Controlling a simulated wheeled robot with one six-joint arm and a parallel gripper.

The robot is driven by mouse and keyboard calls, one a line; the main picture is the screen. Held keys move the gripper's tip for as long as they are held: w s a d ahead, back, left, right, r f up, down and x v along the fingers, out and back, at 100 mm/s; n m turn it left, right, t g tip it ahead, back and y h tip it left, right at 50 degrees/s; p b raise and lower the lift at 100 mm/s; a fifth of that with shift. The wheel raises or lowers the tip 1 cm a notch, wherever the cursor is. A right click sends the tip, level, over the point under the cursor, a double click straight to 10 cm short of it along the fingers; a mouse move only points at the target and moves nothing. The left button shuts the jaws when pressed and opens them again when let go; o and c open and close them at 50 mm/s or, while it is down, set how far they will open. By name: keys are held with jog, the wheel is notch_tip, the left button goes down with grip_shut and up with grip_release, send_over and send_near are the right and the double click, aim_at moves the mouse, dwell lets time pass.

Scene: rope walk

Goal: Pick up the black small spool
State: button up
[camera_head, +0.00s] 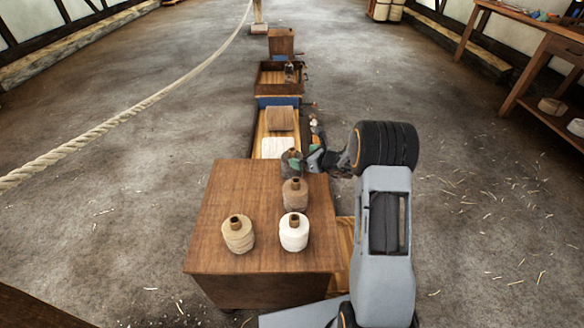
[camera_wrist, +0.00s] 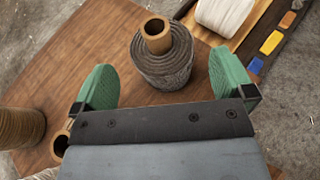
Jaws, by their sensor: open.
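The black small spool (camera_head: 289,155) is dark grey-black and stands upright near the far right corner of the brown wooden table (camera_head: 222,200). My gripper (camera_head: 302,162) is beside it on its right and partly covers it. In the wrist view the black spool (camera_wrist: 165,62) shows its tan core tube on top. It appears between the two green fingertips of my gripper (camera_wrist: 165,82), with a gap on each side. The gripper is open and holds nothing. I cannot tell whether the fingertips are level with the spool's body or above it.
A brown spool (camera_head: 294,196), a tan spool (camera_head: 238,234) and a white spool (camera_head: 294,232) stand nearer on the table. A wooden bench with a white roll (camera_head: 278,148) lies just beyond it. A thick rope (camera_head: 130,112) stretches along the left. The table's left side is clear.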

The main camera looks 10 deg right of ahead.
aim_at(295, 155)
jog(key=shift+b+x, duration=0.75)
jog(key=shift+x, duration=2.7)
jog(key=shift+s+a, duration=0.1)
jog(key=shift+a, duration=0.05)
jog(key=c, duration=1.1)
